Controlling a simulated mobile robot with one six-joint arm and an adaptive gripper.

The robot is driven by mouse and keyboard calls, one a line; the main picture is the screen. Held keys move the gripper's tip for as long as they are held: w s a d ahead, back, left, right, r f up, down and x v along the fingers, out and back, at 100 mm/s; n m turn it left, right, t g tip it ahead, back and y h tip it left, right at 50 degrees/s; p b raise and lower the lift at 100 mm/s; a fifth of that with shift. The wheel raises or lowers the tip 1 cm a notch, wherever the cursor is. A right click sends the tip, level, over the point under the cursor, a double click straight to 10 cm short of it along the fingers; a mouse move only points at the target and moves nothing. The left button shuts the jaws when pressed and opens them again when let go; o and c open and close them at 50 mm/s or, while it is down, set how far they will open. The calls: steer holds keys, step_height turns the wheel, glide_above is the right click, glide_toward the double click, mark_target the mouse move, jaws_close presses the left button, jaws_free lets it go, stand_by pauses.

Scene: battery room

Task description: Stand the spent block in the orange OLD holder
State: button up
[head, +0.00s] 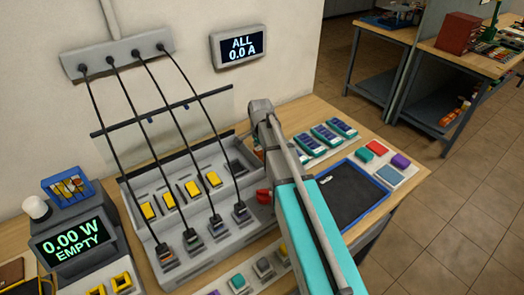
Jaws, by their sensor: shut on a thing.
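I cannot pick out the spent block or the orange OLD holder with certainty. Two yellow open frames, one of them a yellow frame (122,282), stand at the lower left; no label on them is readable. My teal and grey arm crosses the bench from the lower right, with its grey joint near the charger's back right corner. My gripper is hidden behind the arm, so what it holds does not show. A small red part (263,197) shows just left of the arm; I cannot tell what it belongs to.
A grey charger (195,265) has yellow pieces and several black cables from a wall strip (115,55). A meter (70,245) reads 0.00 W EMPTY; a wall display (237,48) reads ALL 0.0 A. Teal packs (325,135), coloured blocks and a dark mat (350,195) lie right.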

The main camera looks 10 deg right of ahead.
mark_target(261, 150)
steer(key=o, duration=1)
steer(key=shift+s+r+p, duration=0.1)
steer(key=shift+r+p, duration=1.1)
step_height(261, 150, up, 9)
steer(key=p, duration=0.8)
steer(key=shift+f+p, duration=0.2)
steer(key=shift+p, duration=0.15)
steer(key=shift+s+d+n, duration=0.1)
steer(key=shift+s+n, duration=2.15)
steer(key=shift+s, duration=0.95)
steer(key=shift+s+d+n, duration=0.1)
steer(key=shift+s+n, duration=2.2)
steer(key=shift+s, duration=0.85)
steer(key=shift+s+d+n, duration=0.1)
steer(key=shift+s+n, duration=2.15)
steer(key=shift+s, duration=0.95)
